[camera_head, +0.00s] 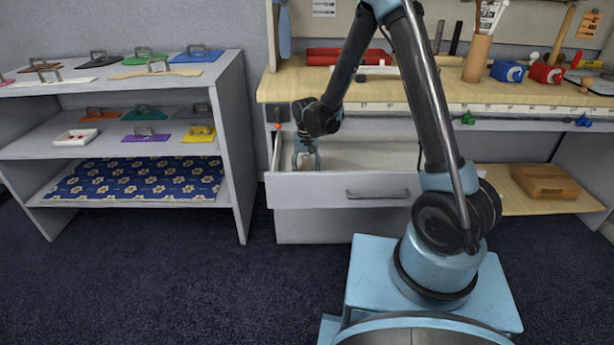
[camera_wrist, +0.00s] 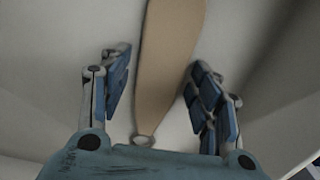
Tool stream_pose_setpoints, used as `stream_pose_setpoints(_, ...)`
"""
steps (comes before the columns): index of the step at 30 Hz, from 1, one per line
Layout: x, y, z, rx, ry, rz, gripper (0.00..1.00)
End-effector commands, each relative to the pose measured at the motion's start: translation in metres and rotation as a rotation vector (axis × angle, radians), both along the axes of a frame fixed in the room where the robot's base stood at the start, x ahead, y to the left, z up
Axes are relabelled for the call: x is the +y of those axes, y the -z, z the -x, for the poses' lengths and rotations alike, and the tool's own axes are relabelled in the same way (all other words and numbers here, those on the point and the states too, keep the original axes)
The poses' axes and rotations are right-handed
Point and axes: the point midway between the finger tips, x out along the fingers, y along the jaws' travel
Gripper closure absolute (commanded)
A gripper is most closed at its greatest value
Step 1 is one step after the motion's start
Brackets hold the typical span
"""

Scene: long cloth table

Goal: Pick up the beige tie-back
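The beige tie-back (camera_wrist: 170,45) is a long, flat, tapered strip with a small pale ring at its narrow end. In the wrist view it lies on a pale surface inside the drawer, running between my fingers with a gap on each side. My gripper (camera_wrist: 160,88) is open around it; neither finger appears to touch it. In the head view my gripper (camera_head: 307,156) reaches down into the open drawer (camera_head: 380,186) at its left end. The drawer's front and my gripper mostly hide the tie-back there.
The drawer walls stand close around my gripper. The workbench top (camera_head: 385,92) above carries tools and red rolls. A grey shelf unit (camera_head: 236,140) at left holds coloured pieces with handles, including a similar tan strip (camera_head: 157,73) on top. The rest of the drawer looks clear.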

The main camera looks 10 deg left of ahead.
Motion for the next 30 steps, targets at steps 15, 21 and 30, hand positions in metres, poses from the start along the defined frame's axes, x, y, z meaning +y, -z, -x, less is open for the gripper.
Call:
stream_pose_setpoints(15,0.000,-0.003,0.000,0.000,0.000,0.000,0.81)
stream_pose_setpoints(21,0.000,-0.022,0.000,0.000,0.000,0.000,0.81)
stream_pose_setpoints(30,0.000,-0.069,0.000,0.000,0.000,0.000,0.81)
